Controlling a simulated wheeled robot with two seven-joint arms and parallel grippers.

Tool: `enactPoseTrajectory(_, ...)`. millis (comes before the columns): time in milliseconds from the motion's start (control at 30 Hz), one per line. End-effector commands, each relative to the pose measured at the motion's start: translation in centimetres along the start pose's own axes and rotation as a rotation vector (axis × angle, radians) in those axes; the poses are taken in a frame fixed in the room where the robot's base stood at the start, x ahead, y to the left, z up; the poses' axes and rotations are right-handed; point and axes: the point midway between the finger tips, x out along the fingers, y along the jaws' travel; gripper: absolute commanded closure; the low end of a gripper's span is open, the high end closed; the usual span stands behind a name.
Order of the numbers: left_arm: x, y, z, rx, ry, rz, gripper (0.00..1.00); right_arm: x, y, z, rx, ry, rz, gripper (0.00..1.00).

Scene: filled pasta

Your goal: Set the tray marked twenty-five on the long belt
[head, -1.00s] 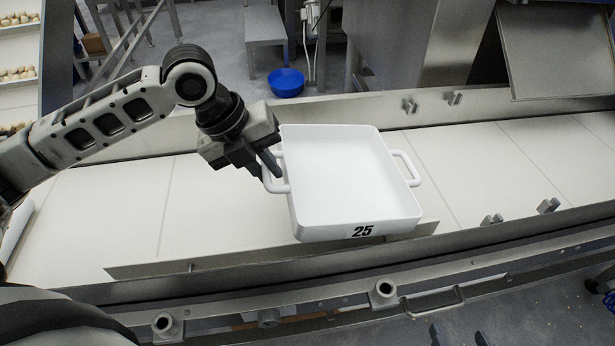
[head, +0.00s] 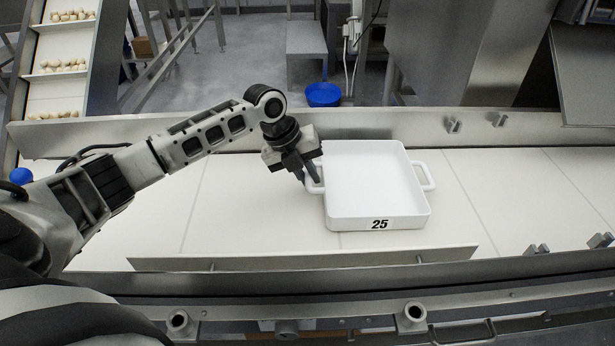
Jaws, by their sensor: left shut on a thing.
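The white tray marked 25 (head: 375,190) is at the long belt (head: 260,212), right of the picture's middle. It is empty, looks level, and has a handle on its left and right sides. I cannot tell for sure whether its base touches the belt. My left gripper (head: 312,180) is shut on the tray's left handle. My right gripper is not in view.
Metal side rails (head: 200,130) run along the belt, with a low plate (head: 300,260) on the near side. An inclined conveyor (head: 70,60) with filled pasta stands at far left. A blue bowl (head: 323,94) lies on the floor behind. The belt is clear on both sides of the tray.

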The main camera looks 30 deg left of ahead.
Motion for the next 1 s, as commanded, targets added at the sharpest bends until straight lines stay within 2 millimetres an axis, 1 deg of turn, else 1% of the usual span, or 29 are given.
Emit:
enactPoseTrajectory(33,0.4,0.2,0.0,0.002,0.0,0.0,1.0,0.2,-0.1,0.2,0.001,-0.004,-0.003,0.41)
enactPoseTrajectory(200,0.4,0.1,0.0,0.002,-0.002,-0.001,1.0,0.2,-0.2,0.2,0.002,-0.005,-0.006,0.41)
enactPoseTrajectory(233,0.4,0.2,-0.1,0.002,0.0,0.002,0.83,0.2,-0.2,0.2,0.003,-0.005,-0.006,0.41)
enactPoseTrajectory(267,0.4,0.2,-0.1,0.002,0.0,0.002,0.79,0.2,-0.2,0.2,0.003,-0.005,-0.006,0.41)
enactPoseTrajectory(500,0.3,0.2,0.0,0.001,-0.001,0.001,0.79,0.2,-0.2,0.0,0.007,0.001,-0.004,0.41)
enactPoseTrajectory(600,-0.1,0.1,0.0,0.001,-0.001,0.0,0.79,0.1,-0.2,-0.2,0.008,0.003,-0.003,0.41)
enactPoseTrajectory(667,-0.7,0.1,0.1,0.0,-0.002,0.0,0.79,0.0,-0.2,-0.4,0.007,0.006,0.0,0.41)
enactPoseTrajectory(767,-2.4,0.1,0.1,0.001,-0.004,-0.001,0.79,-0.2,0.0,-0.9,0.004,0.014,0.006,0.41)
enactPoseTrajectory(1000,-7.6,0.1,0.1,0.001,-0.005,0.0,0.79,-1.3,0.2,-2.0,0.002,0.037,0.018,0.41)
